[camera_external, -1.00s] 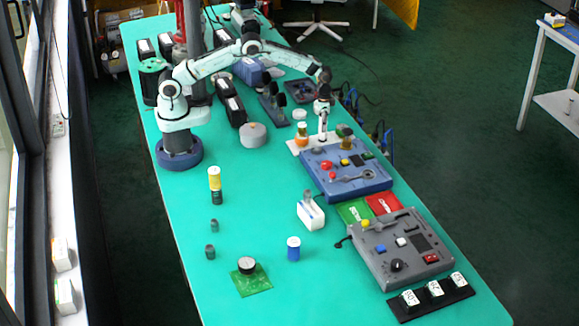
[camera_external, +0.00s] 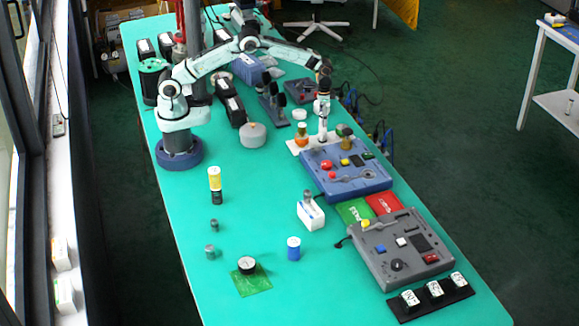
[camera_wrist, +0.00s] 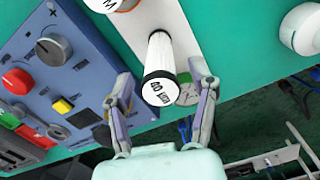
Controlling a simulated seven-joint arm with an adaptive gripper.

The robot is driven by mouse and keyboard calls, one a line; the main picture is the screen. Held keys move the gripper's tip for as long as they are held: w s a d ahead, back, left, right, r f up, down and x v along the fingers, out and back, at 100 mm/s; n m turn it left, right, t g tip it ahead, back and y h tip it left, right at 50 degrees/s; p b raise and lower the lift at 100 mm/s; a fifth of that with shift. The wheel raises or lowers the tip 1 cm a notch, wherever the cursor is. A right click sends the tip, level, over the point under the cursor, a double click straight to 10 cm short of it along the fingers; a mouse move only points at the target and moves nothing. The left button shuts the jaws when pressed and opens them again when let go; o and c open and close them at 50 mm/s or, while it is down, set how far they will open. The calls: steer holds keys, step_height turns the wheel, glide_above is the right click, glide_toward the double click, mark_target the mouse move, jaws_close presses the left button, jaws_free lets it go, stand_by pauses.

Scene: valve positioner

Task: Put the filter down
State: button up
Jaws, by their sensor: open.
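The filter looks to be the white cylinder with dark end rims (camera_wrist: 160,62) in the wrist view. Its labelled end faces the camera. My gripper (camera_wrist: 162,92) is open, with one finger on each side of the cylinder and visible gaps between them. The cylinder appears to stand on a white plate (camera_wrist: 212,30), though its far end is partly hidden. In the external view my gripper (camera_external: 323,136) is over the white plate (camera_external: 294,148), beside an orange-and-white jar (camera_external: 302,131); the filter is hard to separate from the gripper there.
A blue control panel (camera_external: 350,182) with knobs and buttons lies close to the plate. A gold cylinder (camera_external: 347,143) stands near its back edge. A white round object (camera_wrist: 304,28) is right of the plate in the wrist view. The green table (camera_external: 255,200) has free room left of the panels.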

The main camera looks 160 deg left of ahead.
step_height(320, 180, up, 9)
steer(key=shift+r, duration=0.15)
steer(key=shift+w, duration=0.1)
steer(key=w+d+r+m, duration=0.25)
steer(key=w+d, duration=0.25)
steer(key=d, duration=0.3)
steer(key=w+d+r+m, duration=0.2)
steer(key=w+d+r, duration=0.25)
steer(key=d, duration=0.45)
steer(key=w+d+r+m, duration=0.2)
steer(key=w+d+r, duration=0.1)
steer(key=w+d, duration=0.4)
steer(key=s+d+m, duration=0.2)
steer(key=s+d, duration=0.2)
steer(key=d, duration=0.6)
steer(key=s+d+m, duration=0.3)
steer(key=s+d, duration=0.1)
steer(key=d, duration=0.6)
steer(key=s+d+f+m, duration=0.2)
steer(key=s+d+f, duration=0.1)
steer(key=s, duration=0.3)
steer(key=shift+d+y, duration=0.4)
steer(key=shift+d, duration=0.05)
